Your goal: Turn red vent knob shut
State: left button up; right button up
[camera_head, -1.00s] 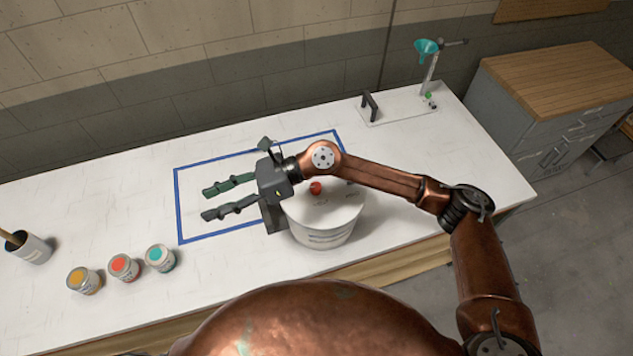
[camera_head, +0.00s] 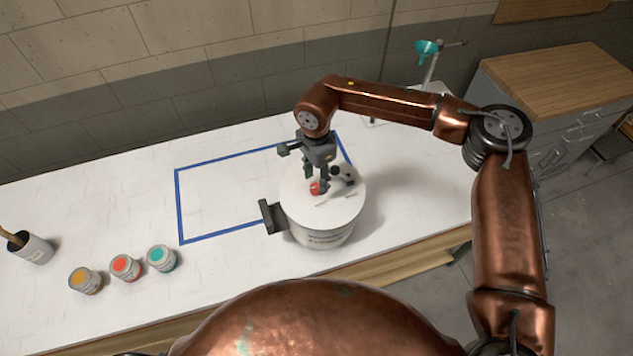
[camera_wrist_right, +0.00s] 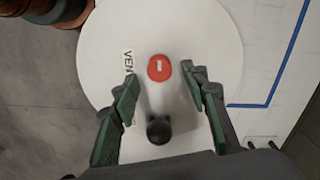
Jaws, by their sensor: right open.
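The red vent knob (camera_head: 315,188) sits on top of a white round drum (camera_head: 325,228) on the bench. In the right wrist view the knob (camera_wrist_right: 159,68) shows from above, with a pale mark on it and a "VEN…" label beside it. My right gripper (camera_head: 317,180) points down over the drum lid, close to the knob. In the wrist view its green fingers (camera_wrist_right: 160,88) are spread apart and empty, and the knob lies just beyond the tips, roughly centred between them. A black round knob (camera_wrist_right: 159,130) on the lid lies between the fingers. My left gripper is not in view.
A black bracket-like handle (camera_head: 271,217) stands at the drum's left side. A blue taped rectangle (camera_head: 178,205) marks the bench. Three small paint cans, including a teal one (camera_head: 161,258), and a brush cup (camera_head: 30,247) stand left. A teal funnel stand (camera_head: 427,50) is at the back right.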

aim_at(316, 189)
jog(key=shift+f, duration=1.25)
jog(key=shift+c, duration=0.6)
grip_shut()
